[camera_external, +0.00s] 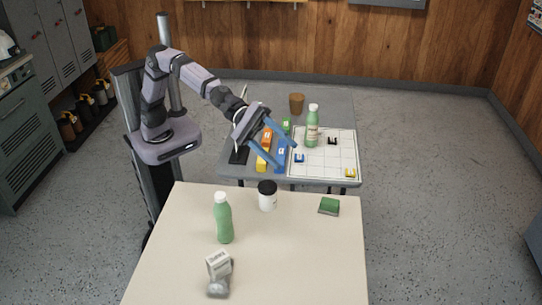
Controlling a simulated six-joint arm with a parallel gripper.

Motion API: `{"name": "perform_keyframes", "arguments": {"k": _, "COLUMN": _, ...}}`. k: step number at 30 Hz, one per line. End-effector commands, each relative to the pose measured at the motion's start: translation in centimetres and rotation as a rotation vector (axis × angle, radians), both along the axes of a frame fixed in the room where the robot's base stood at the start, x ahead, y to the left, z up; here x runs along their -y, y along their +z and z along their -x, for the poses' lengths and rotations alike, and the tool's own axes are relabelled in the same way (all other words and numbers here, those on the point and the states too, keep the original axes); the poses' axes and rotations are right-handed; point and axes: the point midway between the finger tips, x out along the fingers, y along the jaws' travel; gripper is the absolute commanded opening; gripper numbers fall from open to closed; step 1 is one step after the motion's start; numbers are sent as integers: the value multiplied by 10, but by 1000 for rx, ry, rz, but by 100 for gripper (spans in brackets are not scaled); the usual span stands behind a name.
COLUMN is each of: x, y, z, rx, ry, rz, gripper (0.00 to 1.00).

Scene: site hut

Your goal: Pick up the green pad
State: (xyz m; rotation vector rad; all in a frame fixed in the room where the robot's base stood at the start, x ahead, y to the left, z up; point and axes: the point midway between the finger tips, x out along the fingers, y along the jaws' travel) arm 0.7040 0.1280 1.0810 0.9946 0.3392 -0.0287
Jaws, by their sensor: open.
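A small green pad (329,206) with a darker side lies flat near the right edge of the near cream table (300,262). My gripper (287,157) has two blue fingers spread apart, with nothing visibly held between them. It is over the far grey table (236,108), pointing down and to the right, beside the white grid board. The pad is well apart from it, nearer the camera and to the right.
The far table holds another green bottle (312,127), a brown cup (296,103), the grid board (325,166) and coloured blocks. The near table's right front is clear.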

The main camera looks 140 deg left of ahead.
Motion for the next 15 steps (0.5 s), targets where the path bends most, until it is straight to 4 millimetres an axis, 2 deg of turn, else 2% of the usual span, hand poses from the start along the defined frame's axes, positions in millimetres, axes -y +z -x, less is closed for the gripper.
{"name": "perform_keyframes", "arguments": {"k": 1, "x": -26, "y": -15, "z": -8, "rx": 37, "ry": 98, "rz": 94, "gripper": 52}}
{"name": "perform_keyframes", "arguments": {"k": 3, "x": -59, "y": -20, "z": -15, "rx": 89, "ry": 228, "rz": 233, "gripper": 52}}
{"name": "perform_keyframes", "arguments": {"k": 6, "x": -93, "y": -31, "z": -18, "rx": 143, "ry": 371, "rz": 399, "gripper": 52}}
{"name": "perform_keyframes", "arguments": {"k": 9, "x": -117, "y": -41, "z": -18, "rx": 181, "ry": 473, "rz": 527, "gripper": 52}}
{"name": "perform_keyframes", "arguments": {"k": 15, "x": -149, "y": -66, "z": -17, "rx": 229, "ry": 621, "rz": 725, "gripper": 52}}
